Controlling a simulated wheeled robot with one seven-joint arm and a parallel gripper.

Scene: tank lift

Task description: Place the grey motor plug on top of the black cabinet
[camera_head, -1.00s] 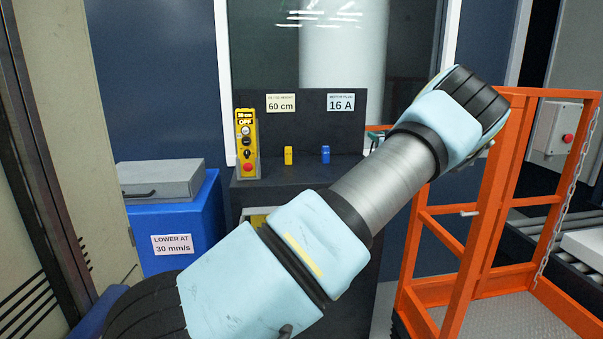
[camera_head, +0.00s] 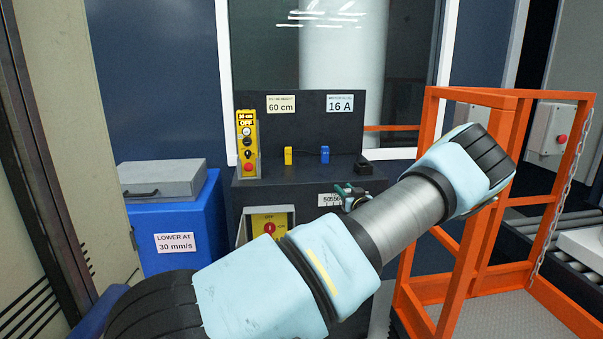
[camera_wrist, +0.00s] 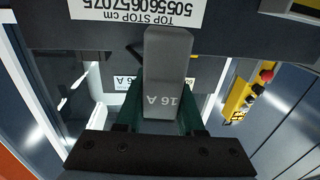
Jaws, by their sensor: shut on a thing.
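My gripper (camera_head: 350,194) shows its green fingers in front of the black cabinet's (camera_head: 285,177) upper front, at the right. In the wrist view my gripper (camera_wrist: 161,110) is shut on the grey motor plug (camera_wrist: 166,75), a block marked 16 A between the two green fingers. The plug overlaps the white scale label on the cabinet front (camera_wrist: 235,38). I cannot make out the plug in the head view, nor tell whether it touches the cabinet.
An orange railed platform (camera_head: 428,160) stands right. A blue box (camera_head: 185,230) with a grey case (camera_head: 160,178) stands left.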

